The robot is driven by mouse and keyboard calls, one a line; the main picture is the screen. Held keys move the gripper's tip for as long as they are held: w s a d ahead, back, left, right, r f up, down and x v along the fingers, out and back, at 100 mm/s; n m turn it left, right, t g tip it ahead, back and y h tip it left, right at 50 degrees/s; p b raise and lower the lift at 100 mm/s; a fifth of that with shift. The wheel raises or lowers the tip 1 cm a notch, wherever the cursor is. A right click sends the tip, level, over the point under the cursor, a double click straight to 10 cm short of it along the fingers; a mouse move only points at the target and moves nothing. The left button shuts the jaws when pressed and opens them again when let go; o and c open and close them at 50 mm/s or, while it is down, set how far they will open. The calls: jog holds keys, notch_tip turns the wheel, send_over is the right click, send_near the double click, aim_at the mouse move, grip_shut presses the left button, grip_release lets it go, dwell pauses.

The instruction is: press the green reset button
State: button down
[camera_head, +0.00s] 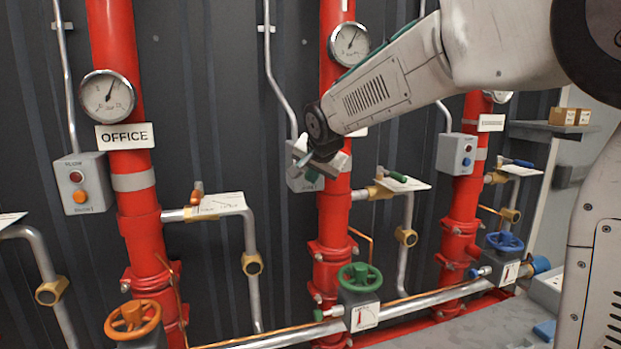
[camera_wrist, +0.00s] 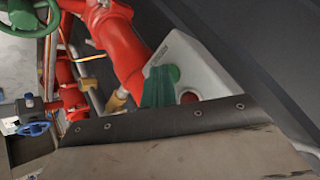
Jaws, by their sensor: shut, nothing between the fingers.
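Red pipes (camera_head: 463,215) stand to both sides of my gripper. The left box (camera_head: 82,183) has red and orange buttons; the right box (camera_head: 456,155) has a blue one. Orange (camera_head: 133,319), green (camera_head: 360,277) and blue (camera_head: 505,243) valve wheels stand lower down, and metal piping runs between them.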

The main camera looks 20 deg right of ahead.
jog(key=shift+s, duration=0.9)
jog(key=shift+s, duration=2.5)
jog(key=s+d+f+n+g, duration=0.1)
jog(key=s+f+n+g, duration=0.1)
jog(key=s, duration=1)
jog(key=s+d+f+n+g, duration=0.1)
jog(key=s+f+n+g, duration=0.2)
jog(key=s, duration=0.9)
jog(key=s+d+f+n+g+y, duration=0.1)
jog(key=s+f, duration=0.4)
jog(key=s, duration=0.7)
jog(key=n+g, duration=0.1)
jog(key=n, duration=0.1)
jog(key=shift+f+n+g, duration=0.3)
jog(key=shift+f, duration=0.1)
